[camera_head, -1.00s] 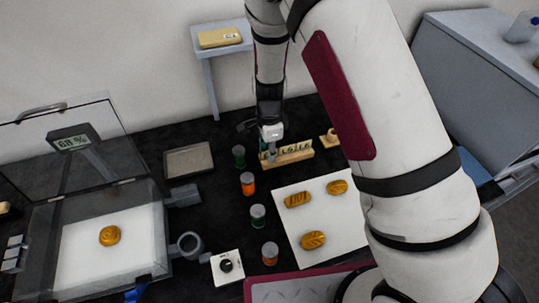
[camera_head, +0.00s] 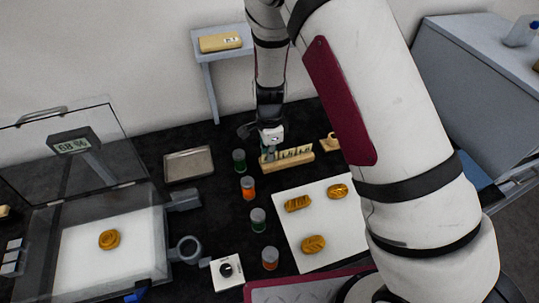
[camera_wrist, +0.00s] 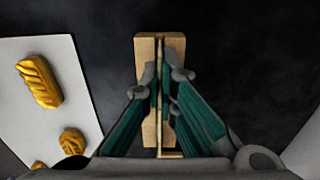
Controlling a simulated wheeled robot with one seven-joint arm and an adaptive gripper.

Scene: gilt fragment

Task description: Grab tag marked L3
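A wooden rack (camera_head: 296,157) holds a row of small pale tags (camera_head: 293,152) near the back of the black table. Some lettering shows on the tags, but I cannot read which is L3. My gripper (camera_head: 269,150) points down at the rack's left end. In the wrist view the rack (camera_wrist: 147,45) runs up the picture, and my gripper (camera_wrist: 163,75) has its two green-padded fingers on either side of a thin upright edge in the rack. A narrow gap shows between the fingers. Contact with a tag cannot be made out.
A white board (camera_head: 318,222) with several gold pieces lies in front of the rack. Several small capped jars (camera_head: 248,188) stand left of it. A grey tray (camera_head: 188,164) and a clear-lidded case (camera_head: 108,245) are further left.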

